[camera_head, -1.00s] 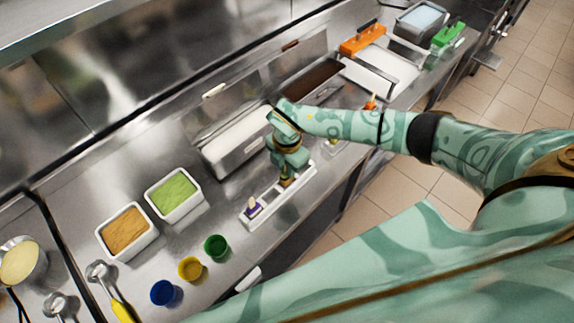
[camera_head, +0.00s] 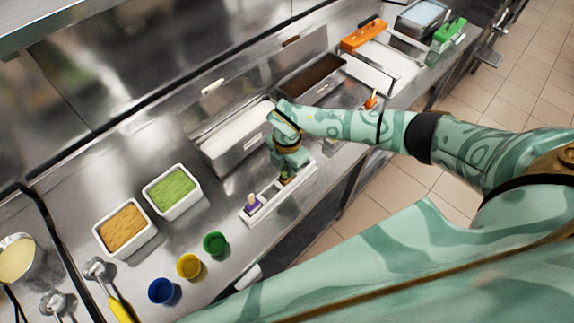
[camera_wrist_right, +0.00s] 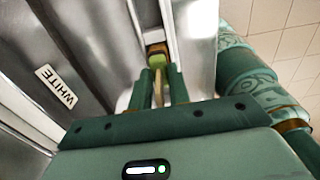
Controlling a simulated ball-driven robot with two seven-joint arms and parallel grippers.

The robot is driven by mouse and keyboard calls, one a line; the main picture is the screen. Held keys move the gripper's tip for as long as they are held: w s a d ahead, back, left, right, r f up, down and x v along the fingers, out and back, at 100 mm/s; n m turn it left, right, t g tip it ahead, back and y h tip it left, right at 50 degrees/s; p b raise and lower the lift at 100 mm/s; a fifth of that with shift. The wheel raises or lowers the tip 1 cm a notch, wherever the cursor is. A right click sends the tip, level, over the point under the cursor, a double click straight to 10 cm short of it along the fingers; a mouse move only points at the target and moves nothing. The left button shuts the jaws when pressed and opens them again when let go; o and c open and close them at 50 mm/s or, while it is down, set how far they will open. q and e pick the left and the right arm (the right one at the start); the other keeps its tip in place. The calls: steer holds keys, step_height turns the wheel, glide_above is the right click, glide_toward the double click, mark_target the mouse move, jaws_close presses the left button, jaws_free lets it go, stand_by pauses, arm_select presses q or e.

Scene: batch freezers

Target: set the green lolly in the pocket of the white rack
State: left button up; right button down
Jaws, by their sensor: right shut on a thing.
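The long white rack (camera_head: 272,204) lies along the front of the steel counter. A purple lolly (camera_head: 252,202) stands in its near-left end, stick up. My right gripper (camera_head: 287,176) points down over the rack's middle. In the right wrist view, my right gripper (camera_wrist_right: 160,88) is shut on the pale stick of the green lolly (camera_wrist_right: 157,60). The lolly's green body shows just past the fingertips, beside a brown-orange block (camera_wrist_right: 156,48). In the head view the gripper mostly covers the lolly. I cannot tell whether it touches the pocket. My left gripper is not in view.
A steel bin of white stuff (camera_head: 236,137) is behind the rack; a label reads WHITE (camera_wrist_right: 57,86). Tubs of green (camera_head: 172,190) and orange-brown (camera_head: 124,228) stand left. Green (camera_head: 214,243), yellow (camera_head: 188,266) and blue (camera_head: 161,291) cups stand near the front edge.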

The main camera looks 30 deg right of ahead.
steer(key=shift+f+b, duration=0.3)
steer(key=shift+f, duration=0.45)
stand_by(0.8)
steer(key=c, duration=1.2)
jaws_free()
steer(key=shift+c, duration=0.2)
steer(key=shift+r, duration=0.1)
step_height(320, 180, up, 16)
